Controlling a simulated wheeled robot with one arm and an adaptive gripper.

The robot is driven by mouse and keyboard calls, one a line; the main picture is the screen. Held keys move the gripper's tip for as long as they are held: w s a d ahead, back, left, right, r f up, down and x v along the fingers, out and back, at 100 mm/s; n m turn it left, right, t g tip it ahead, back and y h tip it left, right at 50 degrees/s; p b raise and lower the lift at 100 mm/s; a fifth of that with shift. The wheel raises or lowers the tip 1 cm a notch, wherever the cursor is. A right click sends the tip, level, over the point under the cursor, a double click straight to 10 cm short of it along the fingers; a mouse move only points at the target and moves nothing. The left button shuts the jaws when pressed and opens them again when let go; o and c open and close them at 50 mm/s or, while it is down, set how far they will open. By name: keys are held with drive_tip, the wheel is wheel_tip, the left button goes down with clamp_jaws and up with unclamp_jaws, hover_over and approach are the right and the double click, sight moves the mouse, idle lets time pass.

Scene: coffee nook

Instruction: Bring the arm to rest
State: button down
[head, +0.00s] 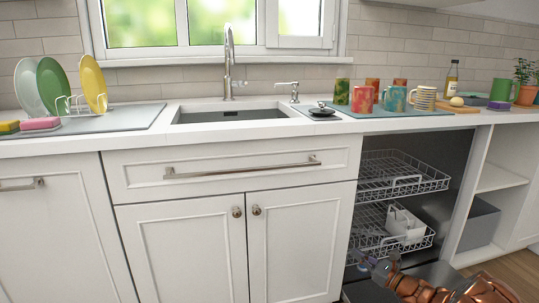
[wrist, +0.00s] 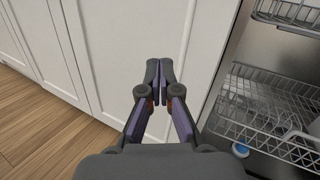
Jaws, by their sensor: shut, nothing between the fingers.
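My gripper (wrist: 159,82) is shut and empty in the wrist view, its two fingertips together in front of a white cabinet door (wrist: 125,40). In the head view my gripper (head: 366,261) shows at the lower right, in front of the open dishwasher. The dishwasher's lower rack (head: 368,232) is behind it and holds a white basket (head: 404,224). I cannot tell from these views how close the fingers are to the rack or door.
The dishwasher's upper rack (head: 402,180) is above my gripper. Several mugs stand on a teal mat (head: 345,111) on the counter. Plates stand in a rack left of the sink (head: 228,115). Wooden floor (wrist: 40,125) is clear at the left of the wrist view.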

drive_tip(key=s+a+r+n+g+y+p, duration=0.1)
drive_tip(key=s+a+r+n+g+p, duration=0.4)
drive_tip(key=a+r, duration=0.45)
drive_tip(key=s+a+r+n+g+y+p, duration=0.2)
drive_tip(key=s+a+r+n+g+p, duration=0.15)
drive_tip(key=s+a+r, duration=0.55)
drive_tip(key=s+a+r+n+g+y+p, duration=0.1)
drive_tip(key=s+a+r+n+g+p, duration=0.25)
drive_tip(key=a+r+n, duration=0.6)
drive_tip(key=s+r+n+g+h+p, duration=0.35)
drive_tip(key=s+r+p, duration=0.35)
drive_tip(key=s, duration=0.4)
drive_tip(key=s+r+n+g+h+p, duration=0.3)
drive_tip(key=s+r+p, duration=0.35)
drive_tip(key=s, duration=0.55)
drive_tip(key=s+d+r+n+t+h+p, duration=0.1)
drive_tip(key=s+d+r+h+p, duration=0.3)
drive_tip(key=d, duration=0.4)
drive_tip(key=s+d+r+n+t+h+p, duration=0.1)
drive_tip(key=s+d+r+h+p, duration=0.3)
drive_tip(key=s+d+p, duration=0.3)
drive_tip(key=shift+s+d+r+h, duration=0.25)
drive_tip(key=shift+s+d+h, duration=0.55)
drive_tip(key=shift+s, duration=0.45)
drive_tip(key=shift+a, duration=0.25)
